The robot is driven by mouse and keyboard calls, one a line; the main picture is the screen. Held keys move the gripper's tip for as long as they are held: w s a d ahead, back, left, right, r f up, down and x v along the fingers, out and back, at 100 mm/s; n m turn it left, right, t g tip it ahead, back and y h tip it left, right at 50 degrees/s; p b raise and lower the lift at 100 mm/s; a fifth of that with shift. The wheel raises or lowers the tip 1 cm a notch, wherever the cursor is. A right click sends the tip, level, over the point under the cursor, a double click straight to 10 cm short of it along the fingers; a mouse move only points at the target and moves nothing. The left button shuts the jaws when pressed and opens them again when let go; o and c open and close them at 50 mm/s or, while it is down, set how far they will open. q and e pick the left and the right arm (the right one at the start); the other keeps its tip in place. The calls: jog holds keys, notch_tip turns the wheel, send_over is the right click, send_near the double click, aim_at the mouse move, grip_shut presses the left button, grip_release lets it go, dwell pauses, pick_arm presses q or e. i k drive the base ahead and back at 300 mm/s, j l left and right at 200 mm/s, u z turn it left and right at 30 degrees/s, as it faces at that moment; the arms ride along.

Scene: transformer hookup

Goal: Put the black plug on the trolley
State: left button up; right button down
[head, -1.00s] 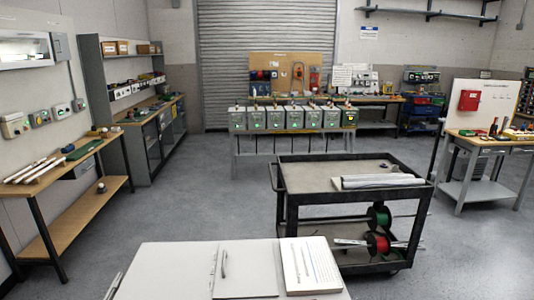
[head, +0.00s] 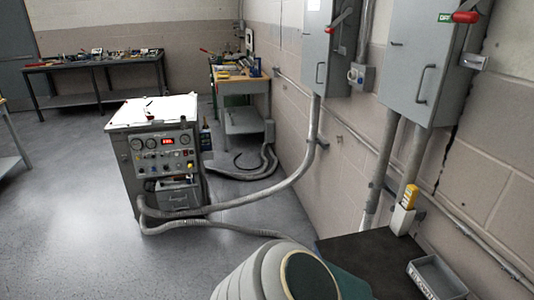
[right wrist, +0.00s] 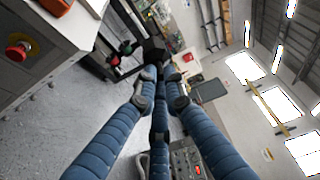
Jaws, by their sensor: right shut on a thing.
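In the right wrist view, my right gripper (right wrist: 166,84), with blue segmented fingers, is shut with its tips against a black, angular piece (right wrist: 153,51). This looks like the black plug, held at the fingertips. Behind it, farther off and turned on its side in the picture, is part of the dark trolley (right wrist: 98,62) with a red reel (right wrist: 115,60) and a green one. The gripper is apart from the trolley. The trolley is out of the head view now. Neither gripper shows in the head view.
In the head view a grey gauge cabinet (head: 163,157) stands left of centre, with thick hoses (head: 255,197) running to the right. Grey wall boxes (head: 419,65) line the right wall. A dark surface with a grey tray (head: 437,277) is close at bottom right. Open floor lies at left.

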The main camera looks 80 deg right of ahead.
aim_at(392, 279)
jog(key=z, duration=3)
